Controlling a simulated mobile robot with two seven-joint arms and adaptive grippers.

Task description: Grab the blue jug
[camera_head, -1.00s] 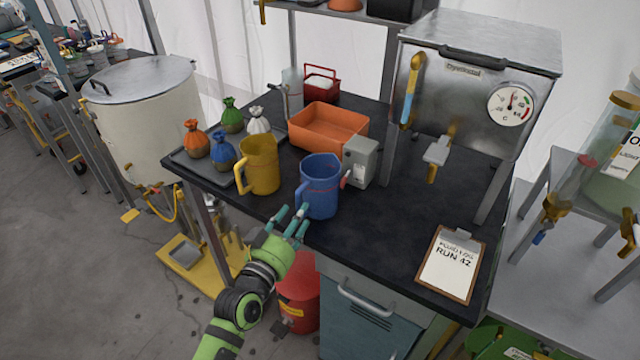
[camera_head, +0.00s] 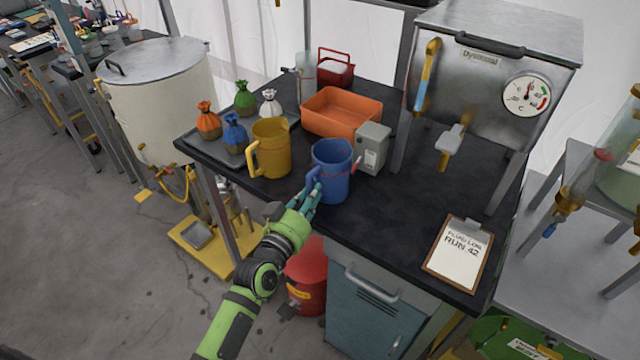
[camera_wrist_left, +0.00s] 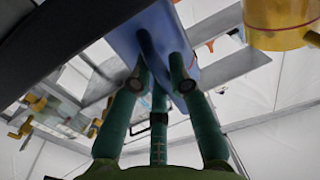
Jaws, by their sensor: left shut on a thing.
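The blue jug (camera_head: 334,172) stands upright near the front edge of the dark bench, its handle on the left side. My left gripper (camera_head: 312,192) is at that handle, with its teal fingers shut on it. In the left wrist view the fingers (camera_wrist_left: 160,85) reach up against the blue jug (camera_wrist_left: 150,35), which is seen from below. The exact contact at the fingertips is partly hidden. My right gripper is not in view.
A yellow jug (camera_head: 270,148) stands close to the left. A grey box (camera_head: 374,150) is right behind the blue jug, and an orange tray (camera_head: 343,112) lies further back. A clipboard (camera_head: 459,252) lies at the right. The bench between is clear.

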